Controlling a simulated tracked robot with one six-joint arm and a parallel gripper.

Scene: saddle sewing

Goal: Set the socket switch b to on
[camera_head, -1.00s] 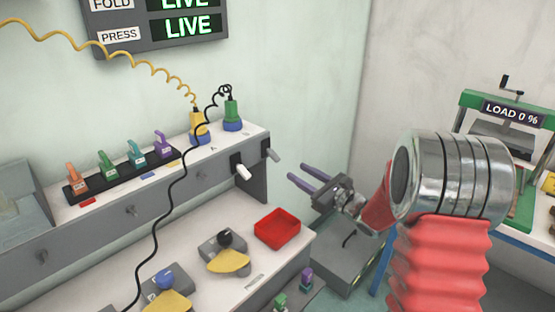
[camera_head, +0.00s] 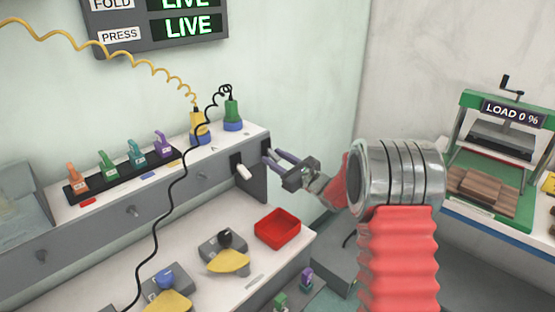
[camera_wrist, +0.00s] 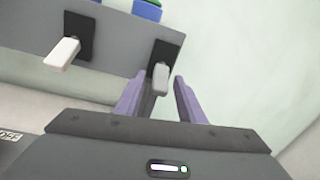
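Two lever switches sit on dark plates on the end part of the shelf's front face. The left lever is white (camera_head: 243,172) and sticks out; it also shows in the wrist view (camera_wrist: 62,53). The right lever is grey and shows between my fingers in the wrist view (camera_wrist: 161,78); in the head view it is mostly hidden by my gripper (camera_head: 271,157). Small marks on the shelf top above the levers are hard to read. My gripper is open, its purple fingers (camera_wrist: 158,97) on either side of the grey lever. I cannot tell whether either finger touches it.
A yellow plug (camera_head: 199,122) and a green plug (camera_head: 232,113) stand in blue sockets on the shelf above, with a black cable hanging down in front. A red tray (camera_head: 278,229) lies on the bench below. A green press (camera_head: 497,150) stands at right.

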